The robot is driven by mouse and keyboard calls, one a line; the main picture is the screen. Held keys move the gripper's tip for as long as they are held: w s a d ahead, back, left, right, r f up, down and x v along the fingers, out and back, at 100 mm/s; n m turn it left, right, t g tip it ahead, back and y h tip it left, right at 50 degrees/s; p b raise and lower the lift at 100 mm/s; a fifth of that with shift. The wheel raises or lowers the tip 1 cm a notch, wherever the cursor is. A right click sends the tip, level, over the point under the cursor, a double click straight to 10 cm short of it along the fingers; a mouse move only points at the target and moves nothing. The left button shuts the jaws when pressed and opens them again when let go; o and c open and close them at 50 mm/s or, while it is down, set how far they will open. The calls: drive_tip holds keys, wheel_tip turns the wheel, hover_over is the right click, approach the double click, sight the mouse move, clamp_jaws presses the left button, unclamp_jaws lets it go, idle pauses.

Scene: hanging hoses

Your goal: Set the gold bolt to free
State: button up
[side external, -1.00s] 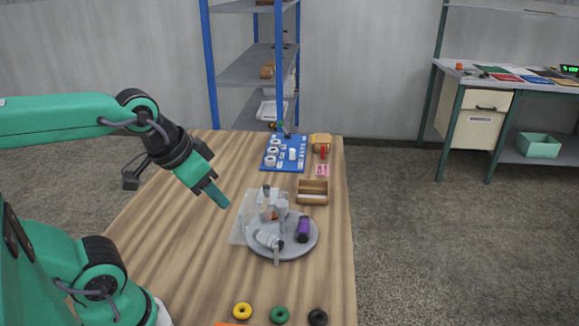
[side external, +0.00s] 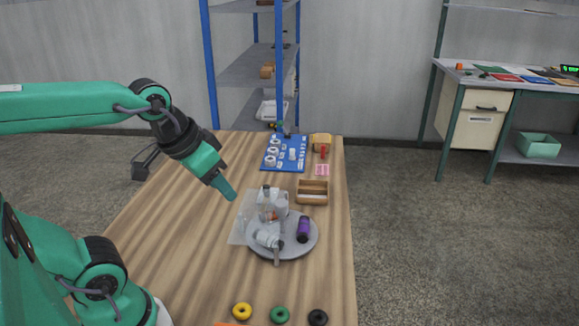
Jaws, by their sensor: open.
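A round grey plate (side external: 290,252) on the wooden table carries a pale grey fitting (side external: 273,204) at its back and a purple cylinder (side external: 303,229) standing at its right. A whitish, tilted part (side external: 267,239) lies at the plate's front left. A small orange-brown spot (side external: 272,215) shows by the grey fitting; I cannot tell whether it is the gold bolt. No bolt is clearly recognisable at this size. My gripper (side external: 229,191) is open and empty, pointing down to the right, above and left of the plate and apart from it.
A clear sheet (side external: 239,226) lies left of the plate. Behind are a wooden tray (side external: 313,187) and a blue board (side external: 271,165) with white parts. The table's left middle is clear.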

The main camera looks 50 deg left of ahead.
drive_tip(key=w+a+n+g, duration=0.2)
drive_tip(key=w+a+n, duration=0.15)
drive_tip(key=w, duration=0.55)
drive_tip(key=n+g, duration=0.3)
drive_tip(key=n, duration=0.2)
hover_over(266, 186)
drive_tip(key=f, duration=1.4)
drive_tip(key=shift+d+f, duration=0.2)
drive_tip(key=shift+w+a+f, duration=0.15)
drive_tip(key=shift+a+f, duration=0.15)
drive_tip(key=shift+f, duration=0.1)
drive_tip(key=shift+f, duration=0.1)
drive_tip(key=shift+f, duration=3.8)
drive_tip(key=shift+c, duration=0.4)
